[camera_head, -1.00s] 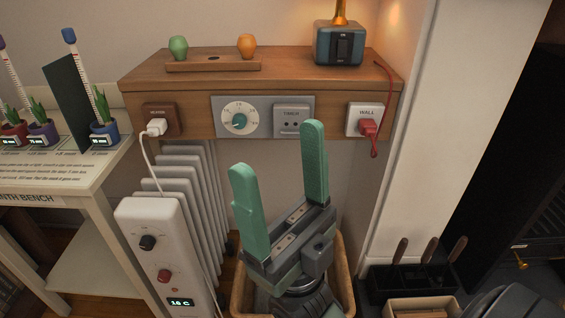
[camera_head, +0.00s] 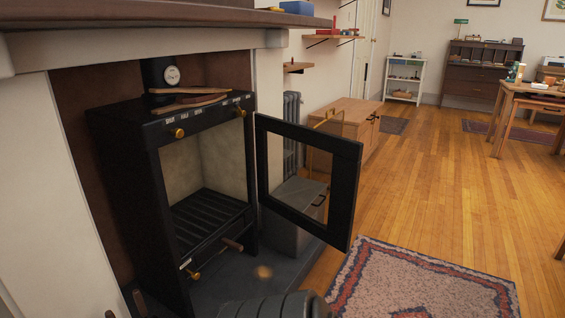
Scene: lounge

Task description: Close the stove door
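The black stove (camera_head: 127,160) stands in the fireplace recess at the left of the head view. Its firebox is open and shows a grate (camera_head: 208,218) inside. The stove door (camera_head: 349,190), a black frame around a pane, is hinged on the stove's right side and stands wide open, out into the room.
A grey box (camera_head: 290,225) stands behind the open door. A patterned rug (camera_head: 420,285) lies at the lower right. A wooden cabinet (camera_head: 345,125) and grey radiator (camera_head: 291,130) stand beyond the door. The wooden floor to the right is mostly clear.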

